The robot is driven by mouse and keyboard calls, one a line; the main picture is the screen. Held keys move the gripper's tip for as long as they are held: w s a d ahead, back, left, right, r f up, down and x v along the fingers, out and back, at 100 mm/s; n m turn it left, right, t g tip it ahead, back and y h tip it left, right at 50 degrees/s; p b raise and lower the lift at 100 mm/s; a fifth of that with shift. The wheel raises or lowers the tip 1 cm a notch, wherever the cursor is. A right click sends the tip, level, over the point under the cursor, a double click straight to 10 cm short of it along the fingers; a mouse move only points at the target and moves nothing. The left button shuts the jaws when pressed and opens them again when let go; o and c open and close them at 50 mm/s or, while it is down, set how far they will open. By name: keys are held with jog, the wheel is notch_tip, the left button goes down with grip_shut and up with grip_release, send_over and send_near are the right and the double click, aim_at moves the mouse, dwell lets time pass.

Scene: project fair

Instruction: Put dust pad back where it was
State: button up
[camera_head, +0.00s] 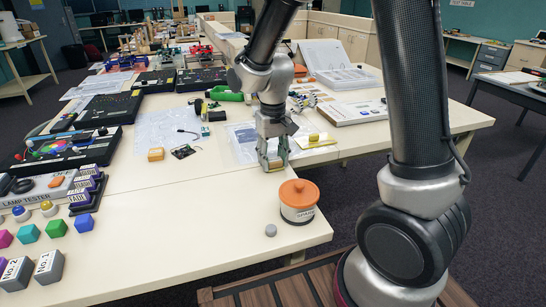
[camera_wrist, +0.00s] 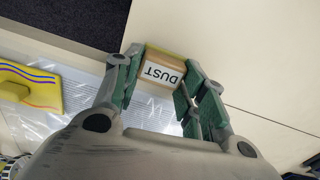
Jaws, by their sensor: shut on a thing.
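The dust pad (camera_wrist: 160,75) is a small tan block with a white label reading DUST and a yellowish far edge. In the wrist view it sits between the green-padded fingers of my gripper (camera_wrist: 165,85), which is shut on it. In the head view my gripper (camera_head: 273,158) points down low over the cream table (camera_head: 210,185), beside a clear plastic sheet. The pad is mostly hidden by the fingers there. I cannot tell whether it touches the table.
A striped yellow pad (camera_wrist: 28,85) lies on the clear sheet (camera_wrist: 65,110); it also shows in the head view (camera_head: 314,140). An orange-lidded jar (camera_head: 298,203) and a small grey disc (camera_head: 270,230) stand nearer. Table between is clear.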

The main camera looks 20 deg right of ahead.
aim_at(273, 158)
jog(key=o, duration=1.1)
jog(key=shift+f, duration=0.1)
notch_tip(273, 158, up, 12)
jog(key=s+d+r+t, duration=0.1)
jog(key=s+d+r, duration=0.1)
jog(key=s+d, duration=0.3)
jog(key=s+d+r+t, duration=0.2)
jog(key=s+d, duration=0.3)
jog(key=s, duration=0.3)
jog(key=s+d+r+m+t, duration=0.1)
jog(key=s+d+r, duration=0.1)
jog(key=s+d, duration=0.3)
jog(key=shift+s+r, duration=0.3)
jog(key=shift+s, duration=0.6)
